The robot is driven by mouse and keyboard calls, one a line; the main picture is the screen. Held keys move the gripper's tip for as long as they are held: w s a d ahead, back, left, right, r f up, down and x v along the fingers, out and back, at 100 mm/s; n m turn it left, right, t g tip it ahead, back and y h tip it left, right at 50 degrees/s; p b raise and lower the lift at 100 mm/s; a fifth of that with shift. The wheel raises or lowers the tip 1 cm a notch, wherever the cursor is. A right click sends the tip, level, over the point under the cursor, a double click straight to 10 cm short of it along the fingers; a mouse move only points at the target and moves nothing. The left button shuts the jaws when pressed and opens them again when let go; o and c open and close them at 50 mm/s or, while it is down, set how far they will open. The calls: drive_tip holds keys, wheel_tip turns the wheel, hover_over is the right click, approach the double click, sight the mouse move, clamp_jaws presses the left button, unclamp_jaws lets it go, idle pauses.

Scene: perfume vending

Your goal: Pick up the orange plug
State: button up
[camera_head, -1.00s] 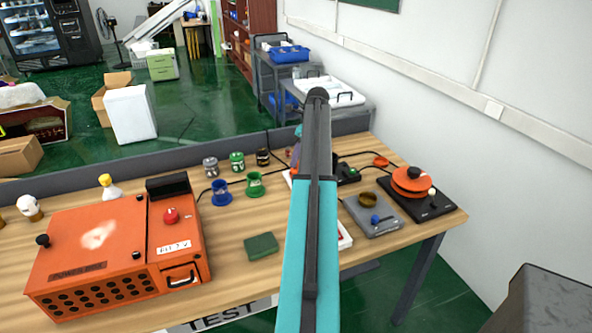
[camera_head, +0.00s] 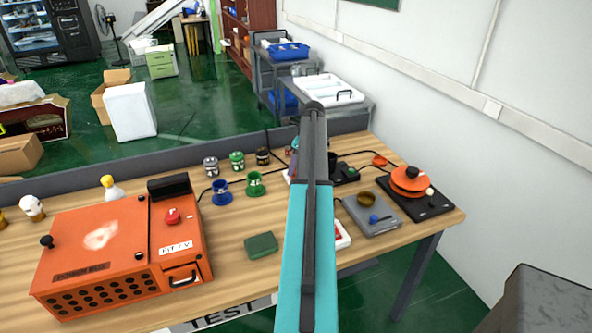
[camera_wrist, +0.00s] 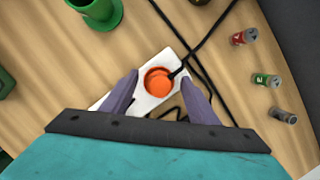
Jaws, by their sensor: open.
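The orange plug (camera_wrist: 159,81) shows as a round orange piece in a white power strip (camera_wrist: 152,100) in the wrist view. A black cable runs from the plug toward the upper right. My gripper (camera_wrist: 158,88) is open, with one purple finger on each side of the plug. I cannot tell whether the fingers touch it. In the head view my teal arm hides most of the strip and the plug, and only a white edge of the strip (camera_head: 287,178) shows left of the arm.
A green cup (camera_wrist: 97,10) and several small cans (camera_wrist: 266,80) stand near the strip. Black cables cross the wooden table (camera_head: 225,235). An orange box machine (camera_head: 110,245) stands at left; a grey device (camera_head: 372,222) and an orange-topped device (camera_head: 411,180) stand at right.

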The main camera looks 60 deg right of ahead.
drive_tip(key=c, duration=1.1)
drive_tip(key=shift+r, duration=0.15)
drive_tip(key=shift+c, duration=0.2)
drive_tip(key=shift+r+b, duration=1.4)
drive_tip(key=shift+r, duration=3.5)
